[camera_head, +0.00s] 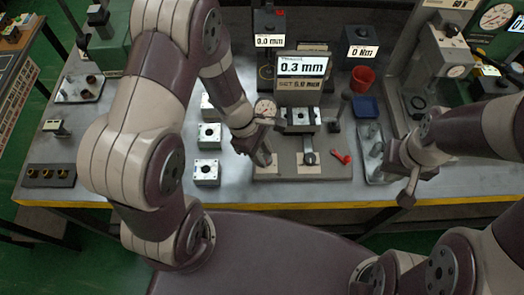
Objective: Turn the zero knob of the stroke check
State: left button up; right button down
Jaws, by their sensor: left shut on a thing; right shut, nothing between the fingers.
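The stroke check fixture (330,172) is a grey base plate on the bench, with a metal block (300,117) in its middle. Its display (303,66) reads 0.3 mm. A round dial (265,108) shows at the fixture's left, partly behind my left arm. My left gripper (262,153) is low over the left part of the base plate and is shut on what appears to be the zero knob, which its fingers mostly hide. My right gripper (408,194) is shut and empty, over the bench's front edge, right of the fixture.
Metal valve blocks (207,172) stand left of the fixture. A red lever (341,157) lies on its base plate. A red cup (362,79) and a blue bin (366,107) stand behind right, above a grey tray (371,160). The bench has bare room at front left.

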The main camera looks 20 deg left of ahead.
pick_arm(q)
jog(key=shift+w+r+m+g+p, duration=0.1)
jog(key=shift+m+g+p, duration=0.4)
jog(key=shift+m+p, duration=0.6)
jog(key=shift+w+d+m+g+y+p, duration=0.1)
jog(key=shift+m+g+y+p, duration=0.15)
jog(key=shift+m, duration=0.6)
jog(key=shift+w+d+m+g+y+p, duration=0.15)
jog(key=shift+m+g+p, duration=0.15)
jog(key=shift+m, duration=0.55)
jog(key=shift+s+a, duration=0.1)
jog(key=o, duration=1)
jog(key=shift+o, duration=0.2)
jog(key=v, duration=1.2)
jog(key=shift+r, duration=0.25)
